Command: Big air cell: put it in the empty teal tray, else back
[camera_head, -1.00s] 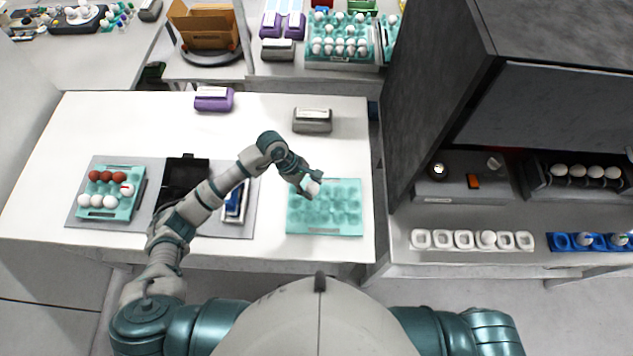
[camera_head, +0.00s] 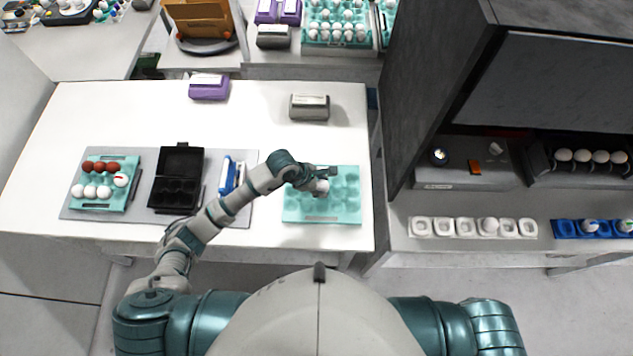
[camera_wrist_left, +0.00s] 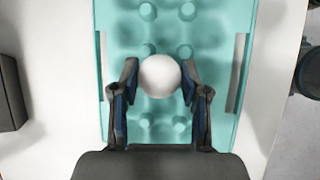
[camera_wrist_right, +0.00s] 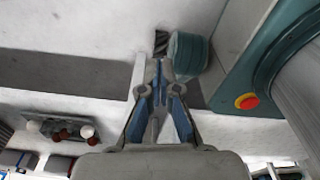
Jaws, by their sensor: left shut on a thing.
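My left gripper (camera_head: 321,184) is shut on a white egg (camera_wrist_left: 160,76), one finger on each side of it. It holds the egg over the teal tray (camera_head: 300,211) at the right of the white table. This tray also fills the left wrist view (camera_wrist_left: 219,55), and its visible cups look empty. A second teal tray (camera_head: 106,207) at the table's left holds brown eggs and several white eggs, one with a red mark (camera_head: 121,180). My right gripper (camera_wrist_right: 158,85) is away from the table objects, with its fingertips together and nothing between them.
A black open case (camera_head: 181,163) and a blue-and-white device (camera_head: 229,176) lie on the grey mat (camera_head: 222,213). Purple (camera_head: 208,87) and grey (camera_head: 310,106) boxes stand farther back. A dark cabinet (camera_head: 440,100) rises to the right, beside a row of white cups (camera_head: 442,227).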

